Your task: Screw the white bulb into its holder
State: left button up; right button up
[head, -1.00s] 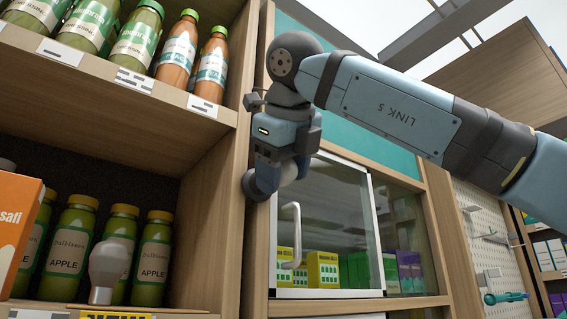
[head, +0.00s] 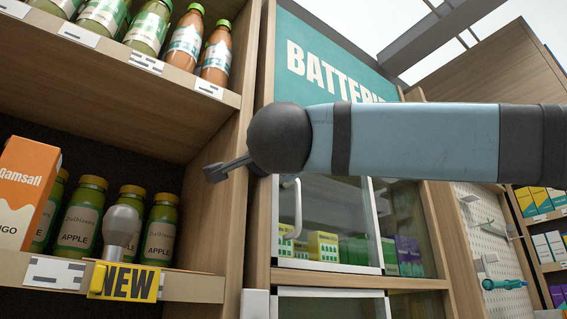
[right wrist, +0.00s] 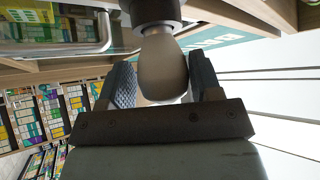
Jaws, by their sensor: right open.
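In the right wrist view a pale, shaded bulb (right wrist: 163,72) hangs with its wide end toward my gripper. Its metal neck meets a dark round holder (right wrist: 155,10) at the top edge; I cannot tell how far it is screwed in. My right gripper (right wrist: 160,62) is open, with one finger on each side of the bulb and gaps visible. In the head view my right arm hides most of this gripper; only a dark part juts out left of the arm's end. Another grey bulb (head: 122,225) stands upright on the left shelf. My left gripper is not in view.
Juice bottles (head: 159,232) and an orange carton (head: 25,190) fill the left shelf, above a yellow NEW sign (head: 124,283). A glass-doored cabinet (head: 330,205) stands behind my arm, under a teal battery sign (head: 325,65). A pegboard (head: 485,235) is at right.

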jog(key=shift+r, duration=0.15)
jog(key=shift+s+a, duration=0.1)
jog(key=shift+s, duration=0.05)
jog(key=shift+c, duration=0.9)
jog(key=c, duration=0.5)
jog(key=shift+o, duration=0.2)
jog(key=shift+m+h, duration=0.4)
jog(key=shift+m, duration=0.1)
jog(key=shift+m+g+h+b, duration=0.4)
jog(key=shift+m+g+h, duration=0.3)
jog(key=shift+m, duration=0.5)
jog(key=m+g, duration=0.2)
jog(key=shift+r+m+h, duration=0.25)
jog(key=shift+m+h, duration=0.05)
jog(key=shift+m, duration=0.1)
jog(key=shift+r+m+g+p, duration=0.15)
jog(key=shift+m+g+p, duration=0.45)
jog(key=shift+m+g, duration=0.45)
jog(key=o, duration=0.6)
jog(key=shift+f+m+g, duration=0.25)
jog(key=shift+g, duration=0.1)
jog(key=shift+c, duration=0.2)
jog(key=o, duration=0.4)
